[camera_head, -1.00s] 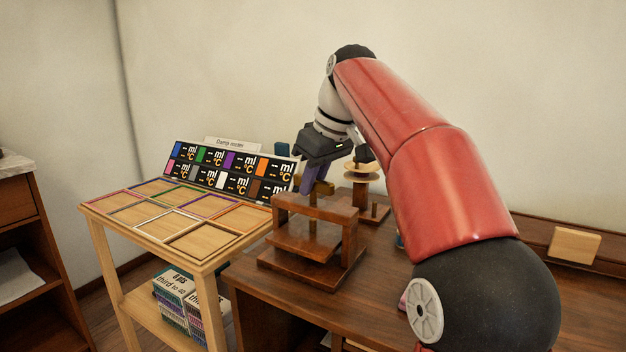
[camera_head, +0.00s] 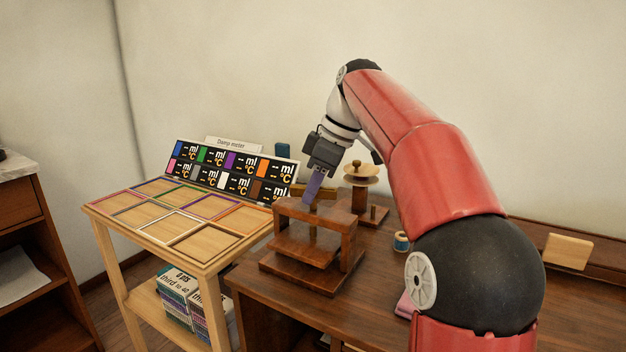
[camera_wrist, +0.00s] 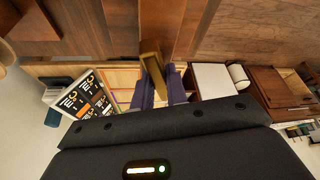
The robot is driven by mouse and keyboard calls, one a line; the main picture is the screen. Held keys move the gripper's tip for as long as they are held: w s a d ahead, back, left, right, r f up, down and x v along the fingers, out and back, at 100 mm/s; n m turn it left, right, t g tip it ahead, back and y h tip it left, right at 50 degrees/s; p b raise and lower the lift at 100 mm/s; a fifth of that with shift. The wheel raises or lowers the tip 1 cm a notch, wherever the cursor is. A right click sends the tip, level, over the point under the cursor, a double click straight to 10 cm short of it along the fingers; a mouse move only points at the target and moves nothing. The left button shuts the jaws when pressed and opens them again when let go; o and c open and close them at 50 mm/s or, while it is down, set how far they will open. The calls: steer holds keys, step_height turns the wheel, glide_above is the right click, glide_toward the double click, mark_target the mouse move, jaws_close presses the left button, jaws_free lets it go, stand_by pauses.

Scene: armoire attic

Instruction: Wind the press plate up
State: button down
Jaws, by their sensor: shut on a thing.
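The wooden press (camera_head: 347,245) stands on the brown desk, with a top beam on two posts. Its press plate (camera_head: 303,246) is a flat board between the beam and the base, with a gap above the base. My gripper (camera_head: 312,198), with purple fingers, is above the top beam, tilted downward. In the wrist view the fingers (camera_wrist: 160,88) are shut on a brass handle bar (camera_wrist: 151,62) of the press. In the head view the fingers and beam hide much of the handle and screw.
A light wood stand with coloured square frames (camera_head: 205,246) and a meter board (camera_head: 222,172) are left of the press. A wooden spindle stand (camera_head: 360,190) is close behind on the right. A blue spool (camera_head: 401,242) and a wood block (camera_head: 567,251) lie further right.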

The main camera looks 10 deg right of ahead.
steer(key=shift+n+g, duration=0.4)
steer(key=shift+n, duration=0.6)
steer(key=c, duration=1.4)
jaws_free()
steer(key=shift+r, duration=0.1)
steer(key=v, duration=0.4)
steer(key=shift+d+r, duration=0.2)
steer(key=shift+r, duration=0.05)
steer(key=shift+v, duration=1)
steer(key=shift+s+d+r, duration=0.1)
steer(key=shift+d+r, duration=0.1)
steer(key=shift+r, duration=0.25)
